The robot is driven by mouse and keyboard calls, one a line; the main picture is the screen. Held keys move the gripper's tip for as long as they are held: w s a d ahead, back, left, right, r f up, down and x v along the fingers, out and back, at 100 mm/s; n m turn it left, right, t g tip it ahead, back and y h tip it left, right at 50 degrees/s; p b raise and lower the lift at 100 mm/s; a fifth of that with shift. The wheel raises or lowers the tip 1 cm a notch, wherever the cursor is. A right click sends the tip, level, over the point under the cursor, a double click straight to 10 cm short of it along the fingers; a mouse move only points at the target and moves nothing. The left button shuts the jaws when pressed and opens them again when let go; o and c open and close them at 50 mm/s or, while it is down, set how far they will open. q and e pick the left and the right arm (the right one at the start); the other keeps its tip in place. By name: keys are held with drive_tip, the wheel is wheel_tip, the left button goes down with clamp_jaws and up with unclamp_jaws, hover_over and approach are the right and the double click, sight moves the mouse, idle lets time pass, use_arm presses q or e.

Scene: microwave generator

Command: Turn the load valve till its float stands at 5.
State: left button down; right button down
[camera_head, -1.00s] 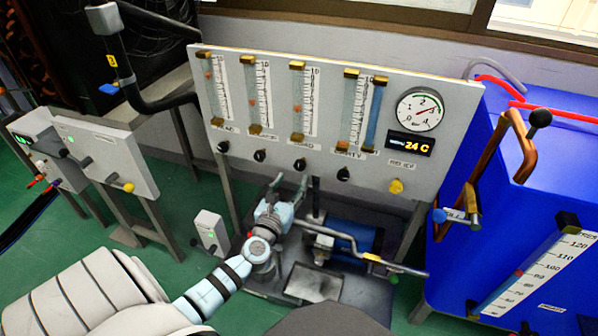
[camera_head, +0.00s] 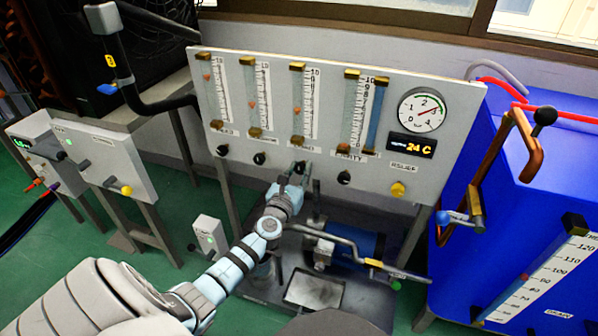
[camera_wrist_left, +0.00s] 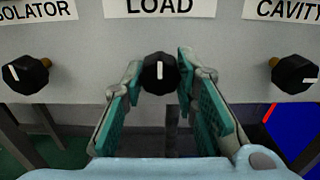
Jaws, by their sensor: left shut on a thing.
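The load valve (camera_wrist_left: 160,74) is a black knob under the LOAD label in the left wrist view, its white mark pointing about straight up. My left gripper (camera_head: 297,169) is at this knob below the third tube of the panel. In the left wrist view its teal-padded fingers (camera_wrist_left: 160,85) stand on both sides of the knob, shut on it. The load tube (camera_head: 298,92) stands above with a small reddish float (camera_head: 297,110) around its middle. The scale figures beside it are too small to read surely. My right gripper is not in view.
The isolator knob (camera_wrist_left: 25,74) and cavity knob (camera_wrist_left: 294,74) sit to either side with free gaps. A yellow relief knob (camera_head: 397,189) and a dial gauge (camera_head: 421,110) are farther right. A pipe and blue pump (camera_head: 352,243) lie below the panel.

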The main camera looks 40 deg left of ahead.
use_arm(q)
drive_tip(key=shift+f+n, duration=0.1)
drive_tip(key=shift+n, duration=0.5)
drive_tip(key=c, duration=1.3)
unclamp_jaws()
drive_tip(key=shift+c, duration=0.2)
drive_tip(key=shift+o, duration=0.5)
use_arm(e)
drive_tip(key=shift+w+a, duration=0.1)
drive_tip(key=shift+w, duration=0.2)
use_arm(q)
drive_tip(key=shift+s, duration=0.1)
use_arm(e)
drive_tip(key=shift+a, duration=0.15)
use_arm(q)
drive_tip(key=v, duration=1.2)
